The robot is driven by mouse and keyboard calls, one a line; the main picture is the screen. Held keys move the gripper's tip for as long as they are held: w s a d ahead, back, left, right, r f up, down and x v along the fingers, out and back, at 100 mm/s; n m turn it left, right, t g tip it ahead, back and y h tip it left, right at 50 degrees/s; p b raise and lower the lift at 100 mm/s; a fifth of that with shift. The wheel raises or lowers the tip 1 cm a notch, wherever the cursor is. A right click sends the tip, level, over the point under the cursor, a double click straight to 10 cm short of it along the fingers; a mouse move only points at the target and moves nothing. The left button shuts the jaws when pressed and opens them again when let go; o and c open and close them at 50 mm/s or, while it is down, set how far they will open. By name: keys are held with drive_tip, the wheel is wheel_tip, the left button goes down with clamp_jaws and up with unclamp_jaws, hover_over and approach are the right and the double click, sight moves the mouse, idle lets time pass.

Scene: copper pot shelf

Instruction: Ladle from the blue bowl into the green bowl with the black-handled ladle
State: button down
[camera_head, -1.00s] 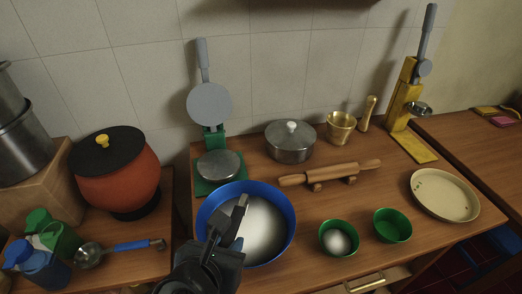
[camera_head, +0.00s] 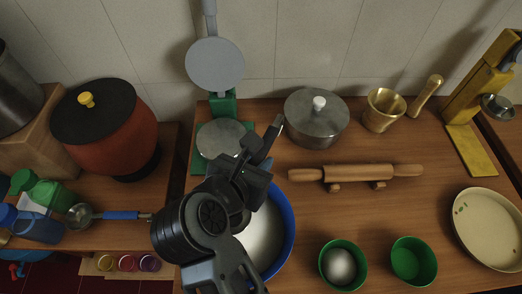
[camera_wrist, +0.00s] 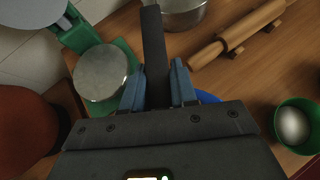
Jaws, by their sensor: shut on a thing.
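My gripper (camera_wrist: 158,90) is shut on the black handle (camera_wrist: 154,45) of a ladle, which stands up between the blue fingertips. In the head view the handle (camera_head: 271,138) sticks up past my gripper (camera_head: 256,160). The ladle's bowl is hidden behind my gripper. The blue bowl (camera_head: 288,220), holding something white, is below and partly covered by my arm. In the wrist view only a bit of its rim (camera_wrist: 207,96) shows. One green bowl (camera_head: 325,277) has a rounded white mass in it; it also shows in the wrist view (camera_wrist: 284,150). Another green bowl (camera_head: 413,262) looks empty.
A rolling pin (camera_head: 355,173) on a stand, a lidded pot (camera_head: 316,120) and a brass mortar (camera_head: 383,110) stand behind. A green-based press (camera_head: 222,138) is at back left. A blue-handled ladle (camera_head: 120,215) lies on the left counter. A pale plate (camera_head: 488,228) is at right.

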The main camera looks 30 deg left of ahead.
drive_tip(key=t, duration=0.1)
drive_tip(key=s+t, duration=0.1)
drive_tip(key=t, duration=0.1)
drive_tip(key=shift+s, duration=0.25)
drive_tip(key=shift+f, duration=0.15)
drive_tip(key=shift+f+b, duration=3.15)
drive_tip(key=shift+f, duration=0.85)
drive_tip(key=shift+d, duration=0.1)
drive_tip(key=shift+w+f+p, duration=0.15)
drive_tip(key=shift+w+p, duration=0.05)
drive_tip(key=shift+p, duration=0.6)
